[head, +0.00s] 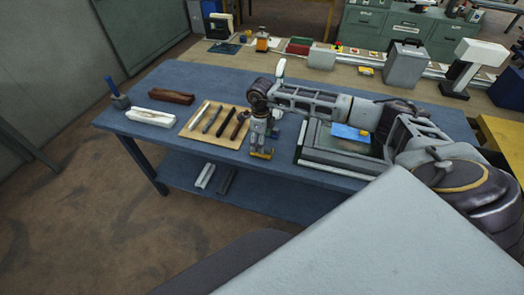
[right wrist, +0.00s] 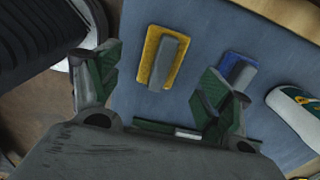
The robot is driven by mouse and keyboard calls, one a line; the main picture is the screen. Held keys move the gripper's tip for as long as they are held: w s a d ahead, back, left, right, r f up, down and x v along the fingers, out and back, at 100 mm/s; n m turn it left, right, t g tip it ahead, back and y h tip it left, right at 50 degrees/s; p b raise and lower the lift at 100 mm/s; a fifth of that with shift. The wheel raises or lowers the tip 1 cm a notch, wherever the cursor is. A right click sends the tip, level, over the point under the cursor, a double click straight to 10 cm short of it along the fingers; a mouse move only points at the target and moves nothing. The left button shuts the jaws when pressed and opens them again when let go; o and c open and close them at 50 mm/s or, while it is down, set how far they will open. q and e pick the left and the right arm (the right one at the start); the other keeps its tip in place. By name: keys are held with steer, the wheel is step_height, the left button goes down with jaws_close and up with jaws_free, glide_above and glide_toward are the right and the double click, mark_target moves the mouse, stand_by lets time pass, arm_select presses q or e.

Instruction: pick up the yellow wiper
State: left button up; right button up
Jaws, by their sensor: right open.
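The yellow wiper (right wrist: 152,70), a yellow pad with a grey handle block, lies on the blue table in the right wrist view. It sits ahead of and between the open fingers of my right gripper (right wrist: 158,88), nearer the middle than either finger. I cannot tell the height gap. In the head view my right gripper (head: 262,143) points down over the table, and a bit of the yellow wiper (head: 263,155) shows at its tips; the rest is hidden. My left gripper is not in view.
A blue wiper (right wrist: 238,70) and a white-green bottle (right wrist: 295,105) lie right of the yellow wiper in the wrist view. A wooden board (head: 197,133) with several tools is left of my gripper. A dark frame (head: 315,158) with a blue piece (head: 343,131) is to its right.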

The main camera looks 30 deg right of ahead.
steer(key=shift+d+f, duration=0.1)
steer(key=shift+f, duration=0.4)
steer(key=shift+d+f+p, duration=0.15)
steer(key=shift+f+p, duration=0.65)
steer(key=shift+f, duration=1.3)
steer(key=c, duration=1.1)
steer(key=shift+r, duration=0.2)
steer(key=shift+r+b, duration=0.95)
steer(key=shift+r, duration=3.9)
